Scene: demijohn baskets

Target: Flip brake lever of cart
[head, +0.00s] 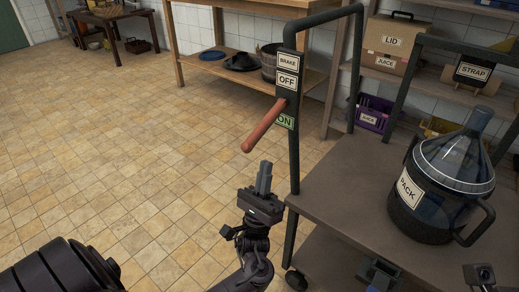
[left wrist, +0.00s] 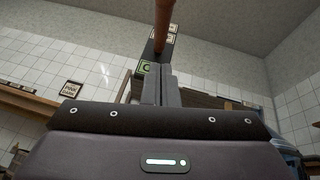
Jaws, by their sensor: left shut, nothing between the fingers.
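The brake lever (head: 265,125) is a reddish-brown handle on the dark upright of the cart (head: 340,190). It slants down and left from the plate, with its root beside the green ON label (head: 286,122) and below the OFF label (head: 288,82). My left gripper (head: 264,170) is shut and empty, just below the lever and apart from it in the picture. In the left wrist view the shut fingertips (left wrist: 158,80) point up toward the plate, and the lever (left wrist: 163,25) passes above them. Dark parts at the head view's lower right seem to be my right arm; its fingers are unclear.
A demijohn in a dark PACK basket (head: 425,205) stands on the cart's deck at right. A wooden bench (head: 240,75) and shelves with boxes stand behind. Tiled floor left of the cart is clear.

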